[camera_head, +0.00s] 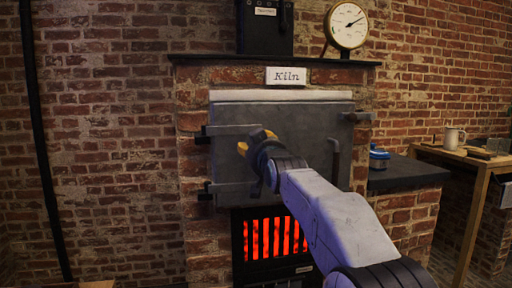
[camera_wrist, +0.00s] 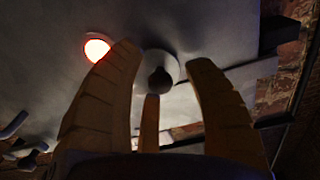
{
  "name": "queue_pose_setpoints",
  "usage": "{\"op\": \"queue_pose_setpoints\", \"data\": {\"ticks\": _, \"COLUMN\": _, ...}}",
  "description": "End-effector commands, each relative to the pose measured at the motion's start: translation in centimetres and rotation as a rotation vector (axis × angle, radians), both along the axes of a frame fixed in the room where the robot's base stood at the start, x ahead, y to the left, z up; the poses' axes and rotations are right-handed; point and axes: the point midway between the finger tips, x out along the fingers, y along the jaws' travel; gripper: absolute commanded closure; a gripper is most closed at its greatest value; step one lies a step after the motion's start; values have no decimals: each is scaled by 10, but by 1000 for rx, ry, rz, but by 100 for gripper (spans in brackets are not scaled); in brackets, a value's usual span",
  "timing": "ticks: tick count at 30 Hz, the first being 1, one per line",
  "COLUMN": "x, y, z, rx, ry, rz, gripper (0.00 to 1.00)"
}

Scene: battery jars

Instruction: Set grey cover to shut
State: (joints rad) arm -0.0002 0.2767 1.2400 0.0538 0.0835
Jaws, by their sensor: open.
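In the wrist view the grey cover (camera_wrist: 152,58) is a round disc with a dark round knob (camera_wrist: 160,81) on the face of the kiln door. A round peephole (camera_wrist: 97,48) glows orange-white to its left and shows uncovered. My gripper (camera_wrist: 163,60) is open, its yellow fingers spread around the knob. I cannot tell whether they touch it. In the head view my gripper (camera_head: 257,140) is at the middle of the grey kiln door (camera_head: 232,112), and its fingers and my arm hide the cover and peephole.
Dark hinge straps (camera_head: 228,130) are on the door's left, a latch (camera_head: 356,117) and a bent handle (camera_head: 336,158) on its right. A red-glowing grate (camera_head: 262,240) is below. A dark ledge (camera_head: 408,176) with a blue object (camera_head: 378,154) and a wooden table (camera_head: 465,160) stand right.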

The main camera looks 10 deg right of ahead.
Motion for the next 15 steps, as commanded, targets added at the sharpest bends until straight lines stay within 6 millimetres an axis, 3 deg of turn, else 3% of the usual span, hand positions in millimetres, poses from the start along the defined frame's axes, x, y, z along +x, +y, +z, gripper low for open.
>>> {"op": "queue_pose_setpoints", "data": {"ticks": 12, "x": 3, "y": 0, "z": 0, "rx": 0, "ry": 0, "rz": 0, "gripper": 53}}
{"op": "queue_pose_setpoints", "data": {"ticks": 15, "x": 3, "y": 0, "z": 0, "rx": 0, "ry": 0, "rz": 0, "gripper": 62}}
